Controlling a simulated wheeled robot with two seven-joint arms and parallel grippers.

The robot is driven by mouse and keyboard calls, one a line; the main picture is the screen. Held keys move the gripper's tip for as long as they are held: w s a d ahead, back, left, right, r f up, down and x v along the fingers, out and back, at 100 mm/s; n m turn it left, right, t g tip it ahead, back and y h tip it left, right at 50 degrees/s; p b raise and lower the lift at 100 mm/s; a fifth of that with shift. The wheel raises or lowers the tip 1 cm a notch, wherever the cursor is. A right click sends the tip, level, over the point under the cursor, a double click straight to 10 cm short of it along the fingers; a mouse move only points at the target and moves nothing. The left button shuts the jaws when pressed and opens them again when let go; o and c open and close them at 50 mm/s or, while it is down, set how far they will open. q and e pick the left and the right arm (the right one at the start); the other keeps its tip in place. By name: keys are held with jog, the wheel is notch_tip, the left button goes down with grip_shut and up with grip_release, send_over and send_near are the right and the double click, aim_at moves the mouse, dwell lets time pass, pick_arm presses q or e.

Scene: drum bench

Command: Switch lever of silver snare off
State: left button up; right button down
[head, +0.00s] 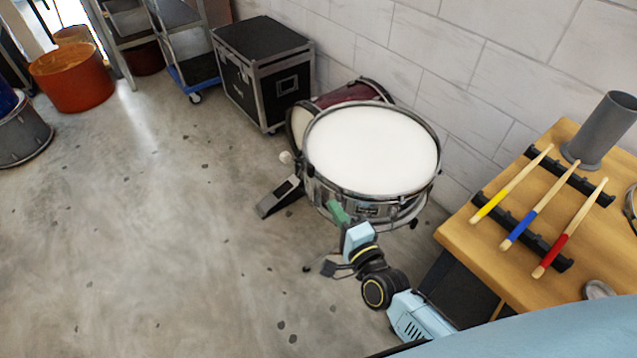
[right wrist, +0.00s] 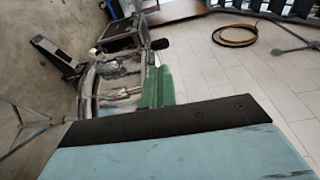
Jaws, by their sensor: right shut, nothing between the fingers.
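The silver snare (head: 370,150) has a white head and a chrome shell, and stands on a stand near the wall. My right gripper (head: 337,211) has green fingers and is shut and empty at the front left of the snare's shell, close to it; I cannot tell if it touches. In the right wrist view the green fingers (right wrist: 158,88) are together beside the snare's shiny shell (right wrist: 112,85). The lever cannot be made out clearly in either view; the fingers or shell fittings may hide it. My left gripper is not in view.
A bass drum (head: 350,92) lies behind the snare, with a pedal (head: 281,196) in front. A black case (head: 262,65) stands behind left. A wooden table (head: 480,245) at right bears drumsticks (head: 540,215) and a grey cup (head: 605,128).

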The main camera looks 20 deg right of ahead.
aim_at(313, 174)
jog(key=w, duration=0.5)
jog(key=w+a+b, duration=0.1)
jog(key=w, duration=0.2)
jog(key=shift+a, duration=0.1)
jog(key=shift+w+a, duration=0.1)
jog(key=shift+w, duration=0.45)
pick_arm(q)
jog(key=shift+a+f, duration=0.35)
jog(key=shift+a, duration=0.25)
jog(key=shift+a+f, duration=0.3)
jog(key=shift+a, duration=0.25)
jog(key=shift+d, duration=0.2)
